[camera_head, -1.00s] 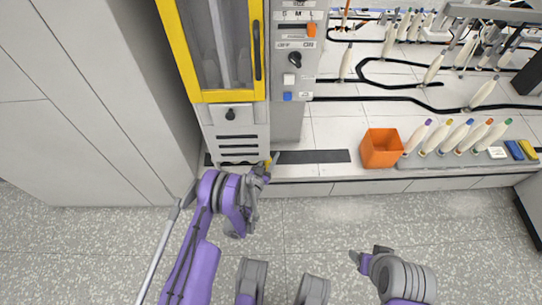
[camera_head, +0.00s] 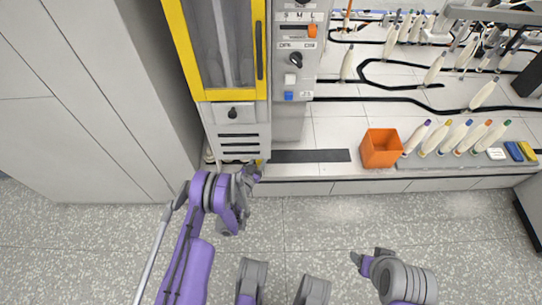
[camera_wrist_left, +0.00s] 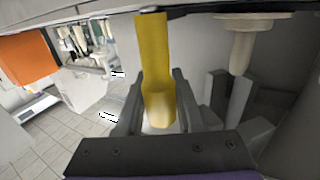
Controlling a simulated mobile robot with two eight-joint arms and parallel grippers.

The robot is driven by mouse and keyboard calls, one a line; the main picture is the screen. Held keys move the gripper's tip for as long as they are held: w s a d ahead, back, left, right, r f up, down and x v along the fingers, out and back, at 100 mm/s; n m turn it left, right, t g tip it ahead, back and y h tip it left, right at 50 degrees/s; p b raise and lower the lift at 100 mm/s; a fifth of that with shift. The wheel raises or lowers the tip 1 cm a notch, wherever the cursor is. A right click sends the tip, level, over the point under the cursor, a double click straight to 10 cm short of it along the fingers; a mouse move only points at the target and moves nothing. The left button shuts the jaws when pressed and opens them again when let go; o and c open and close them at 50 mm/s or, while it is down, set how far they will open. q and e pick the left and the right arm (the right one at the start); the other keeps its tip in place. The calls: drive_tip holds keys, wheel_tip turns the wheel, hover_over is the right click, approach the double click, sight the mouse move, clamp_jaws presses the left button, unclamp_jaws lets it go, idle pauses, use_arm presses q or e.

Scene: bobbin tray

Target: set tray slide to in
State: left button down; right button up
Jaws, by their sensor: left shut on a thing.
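A yellow handle (camera_wrist_left: 156,70) stands between the two fingers of my left gripper (camera_wrist_left: 155,100) in the left wrist view, and the gripper is shut on it. In the head view my left gripper (camera_head: 254,172) is at the foot of the yellow-framed cabinet, with a little yellow (camera_head: 259,162) showing beside it. The tray slide itself is mostly hidden under the cabinet. Small pale shapes (camera_head: 208,154) show at the cabinet's lower left corner. My right gripper (camera_head: 368,258) is over the floor, away from everything; its fingers are too small to read.
The yellow-framed cabinet (camera_head: 193,60) has a control panel (camera_head: 296,60) on its right. A dark strip (camera_head: 312,156) runs along the bench edge towards an orange bin (camera_head: 380,148). Several coloured-tip bobbins (camera_head: 455,138) stand further right. A tall pale cabinet (camera_head: 80,100) is on the left. The floor in front is clear.

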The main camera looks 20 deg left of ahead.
use_arm(q)
drive_tip(key=shift+a, duration=0.25)
drive_tip(key=c, duration=0.5)
unclamp_jaws()
drive_tip(key=shift+a, duration=0.15)
drive_tip(key=shift+c, duration=0.2)
